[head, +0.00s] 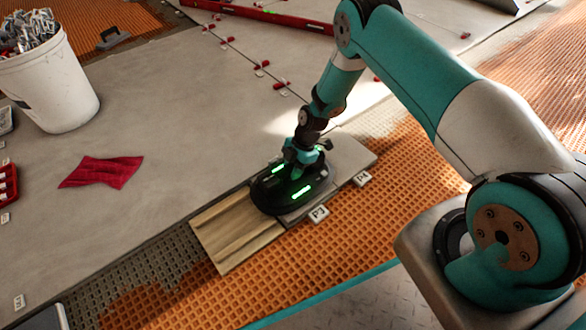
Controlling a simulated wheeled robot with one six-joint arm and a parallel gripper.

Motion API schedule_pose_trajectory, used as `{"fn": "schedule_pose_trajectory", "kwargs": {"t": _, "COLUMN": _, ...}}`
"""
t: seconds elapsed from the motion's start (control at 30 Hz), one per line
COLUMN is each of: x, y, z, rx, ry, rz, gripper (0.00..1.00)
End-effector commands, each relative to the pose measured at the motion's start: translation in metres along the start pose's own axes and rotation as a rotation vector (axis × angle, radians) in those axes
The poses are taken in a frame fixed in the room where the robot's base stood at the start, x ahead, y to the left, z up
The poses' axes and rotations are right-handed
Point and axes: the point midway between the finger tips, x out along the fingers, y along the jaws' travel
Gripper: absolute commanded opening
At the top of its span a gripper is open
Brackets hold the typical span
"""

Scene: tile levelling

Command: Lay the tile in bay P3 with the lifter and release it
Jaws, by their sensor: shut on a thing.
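My gripper (301,160) is shut on the lifter (266,196), a black oval device with two lit green bars. The lifter sits low by the label P3 (318,214). A grey tile (316,200) shows partly from under the lifter's right side, and the lifter hides most of it. I cannot tell whether the tile rests fully on the bed. Another grey tile surface (352,158) lies just beyond, by the label P4 (362,179). A beige, streaked strip (232,234) lies at the lifter's left.
Large grey tiles (190,110) cover the floor behind. Orange waffle matting (400,185) lies in front. A white bucket (62,90), a red cloth (102,171) and a red tray (8,183) stand or lie at left. Small red clips (281,85) line a joint.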

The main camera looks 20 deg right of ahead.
Motion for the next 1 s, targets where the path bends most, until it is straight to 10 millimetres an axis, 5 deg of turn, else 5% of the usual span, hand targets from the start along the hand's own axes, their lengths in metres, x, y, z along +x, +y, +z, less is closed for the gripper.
{"fn": "schedule_pose_trajectory", "kwargs": {"t": 0.43, "x": 0.000, "y": 0.002, "z": 0.000, "rx": -0.002, "ry": 0.001, "rz": 0.003, "gripper": 0.00}}
{"fn": "schedule_pose_trajectory", "kwargs": {"t": 0.47, "x": 0.000, "y": 0.002, "z": 0.000, "rx": -0.002, "ry": 0.001, "rz": 0.003, "gripper": 0.32}}
{"fn": "schedule_pose_trajectory", "kwargs": {"t": 0.57, "x": 0.000, "y": 0.001, "z": 0.000, "rx": -0.002, "ry": 0.001, "rz": 0.002, "gripper": 0.55}}
{"fn": "schedule_pose_trajectory", "kwargs": {"t": 0.87, "x": 0.001, "y": -0.001, "z": 0.001, "rx": 0.002, "ry": -0.001, "rz": -0.002, "gripper": 0.55}}
{"fn": "schedule_pose_trajectory", "kwargs": {"t": 1.0, "x": -0.016, "y": 0.000, "z": -0.001, "rx": 0.001, "ry": -0.001, "rz": 0.000, "gripper": 0.55}}
